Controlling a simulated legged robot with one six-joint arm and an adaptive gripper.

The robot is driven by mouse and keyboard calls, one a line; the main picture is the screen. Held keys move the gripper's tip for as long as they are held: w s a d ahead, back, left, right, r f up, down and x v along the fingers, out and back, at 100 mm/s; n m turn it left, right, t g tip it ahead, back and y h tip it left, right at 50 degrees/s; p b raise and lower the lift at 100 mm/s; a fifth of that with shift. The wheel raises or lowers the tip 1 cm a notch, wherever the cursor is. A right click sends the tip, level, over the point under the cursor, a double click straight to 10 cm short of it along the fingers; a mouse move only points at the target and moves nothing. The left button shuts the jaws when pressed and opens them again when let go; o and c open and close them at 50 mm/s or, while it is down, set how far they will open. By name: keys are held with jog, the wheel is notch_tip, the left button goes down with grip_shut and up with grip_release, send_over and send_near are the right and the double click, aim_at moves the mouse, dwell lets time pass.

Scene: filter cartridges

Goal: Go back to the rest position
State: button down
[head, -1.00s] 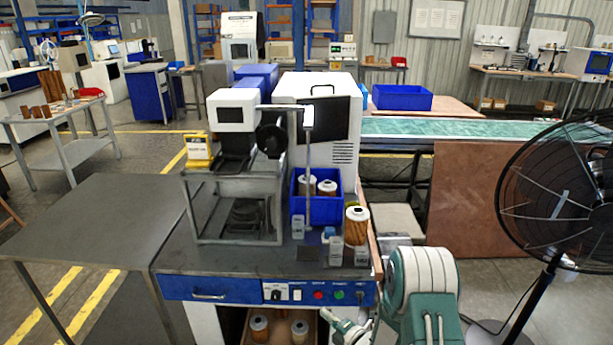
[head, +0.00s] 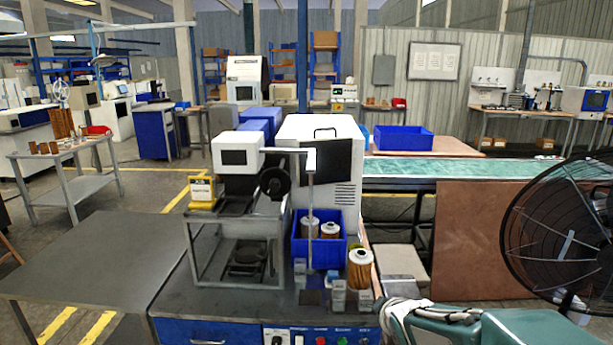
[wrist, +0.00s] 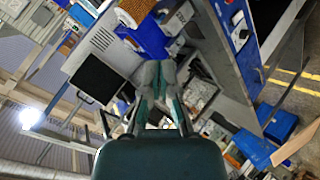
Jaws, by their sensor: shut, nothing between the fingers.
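My gripper (wrist: 158,72) shows in the wrist view with its grey fingers together and nothing between them. The wrist view is strongly tilted. A filter cartridge (wrist: 134,12) and a blue bin (wrist: 152,40) show beyond the fingers, apart from them. An orange-brown cartridge with a white top (head: 360,270) stands upright at the bench's right edge. The blue bin behind it holds two more cartridges (head: 330,231).
The workbench (head: 225,302) carries a metal-framed press (head: 240,225) and a white cabinet (head: 345,190). A large black fan (head: 562,225) stands at right, near my arm. A conveyor (head: 460,167) runs behind. A grey side table (head: 95,255) is at left.

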jog(key=s+r+m+g, duration=0.1)
jog(key=s+r+m, duration=0.1)
jog(key=s, duration=0.6)
jog(key=s+r+m+g, duration=0.2)
jog(key=s+m, duration=0.3)
jog(key=s, duration=0.4)
jog(key=s+a+r+m+g, duration=0.1)
jog(key=s+r+m+g, duration=0.1)
jog(key=s, duration=0.6)
jog(key=shift+s+m, duration=0.3)
jog(key=shift+m, duration=0.6)
